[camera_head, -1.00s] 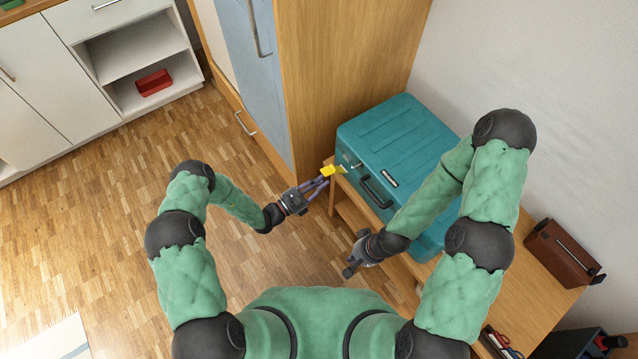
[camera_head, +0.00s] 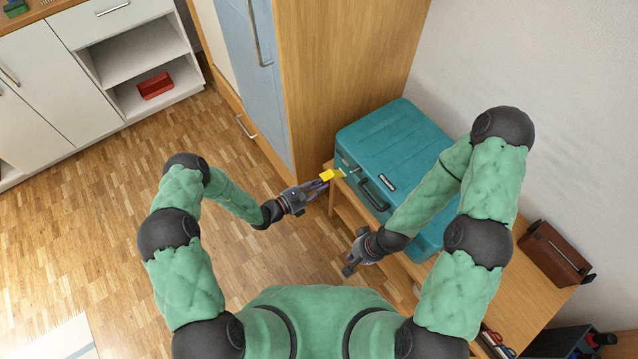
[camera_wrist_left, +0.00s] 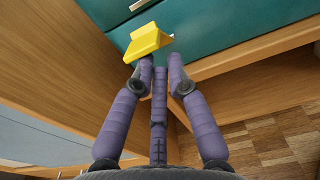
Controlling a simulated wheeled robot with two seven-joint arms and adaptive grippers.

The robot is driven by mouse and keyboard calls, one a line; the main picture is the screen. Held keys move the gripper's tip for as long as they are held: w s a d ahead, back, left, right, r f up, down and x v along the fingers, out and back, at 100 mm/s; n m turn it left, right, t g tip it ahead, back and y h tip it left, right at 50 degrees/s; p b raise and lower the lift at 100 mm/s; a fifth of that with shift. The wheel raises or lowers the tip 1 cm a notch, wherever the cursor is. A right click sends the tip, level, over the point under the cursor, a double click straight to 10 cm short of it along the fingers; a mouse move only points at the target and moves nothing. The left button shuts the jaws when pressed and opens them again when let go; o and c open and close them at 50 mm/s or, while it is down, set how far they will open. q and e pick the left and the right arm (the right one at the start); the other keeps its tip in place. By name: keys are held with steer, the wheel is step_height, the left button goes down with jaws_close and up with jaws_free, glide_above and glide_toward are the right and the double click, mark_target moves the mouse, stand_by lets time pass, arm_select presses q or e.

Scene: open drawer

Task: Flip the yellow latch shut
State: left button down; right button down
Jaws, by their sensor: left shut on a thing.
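The yellow latch (camera_head: 327,175) sticks out from the front of a teal case (camera_head: 395,145), near its left end. In the left wrist view the latch (camera_wrist_left: 148,42) is a bright yellow bent flap, tilted out from the case wall. My left gripper (camera_head: 318,183) reaches it from the left and is shut on it. In the wrist view its purple fingers (camera_wrist_left: 160,66) are at the latch's lower edge; the exact contact is hard to see. My right gripper (camera_head: 350,268) hangs below the case front, away from the latch; its fingers are too small to judge.
The case stands on a wooden bench (camera_head: 540,310), with a dark handle (camera_head: 375,194) on its front. A tall wooden cabinet (camera_head: 335,75) stands close behind and left of the latch. A brown box (camera_head: 553,252) is at the right. The floor (camera_head: 110,215) at left is clear.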

mark_target(332, 173)
arm_select(q)
steer(key=r+g+y+p, duration=0.1)
steer(key=r+p, duration=0.1)
steer(key=p, duration=0.1)
steer(key=w+d+r+y+p, duration=0.1)
steer(key=r+p, duration=0.1)
steer(key=p, duration=0.2)
steer(key=d+r+g+y+p, duration=0.1)
steer(key=p, duration=0.3)
steer(key=shift+w+d+r+g+y, duration=0.2)
steer(key=shift+w+r+g+y, duration=0.1)
steer(key=shift+w+r, duration=0.1)
steer(key=shift+w+d+r+p, duration=0.1)
steer(key=shift+d+r+p, duration=0.1)
steer(key=shift+p, duration=0.15)
steer(key=shift+w+d, duration=0.1)
steer(key=shift+d, duration=0.05)
steer(key=shift+w+d+r+p, duration=0.35)
steer(key=shift+w+d, duration=0.1)
steer(key=shift+d, duration=0.1)
steer(key=shift+w+d+r, duration=0.1)
steer(key=shift+r, duration=0.05)
steer(key=shift+w+d+r, duration=0.1)
steer(key=shift+w+r, duration=0.05)
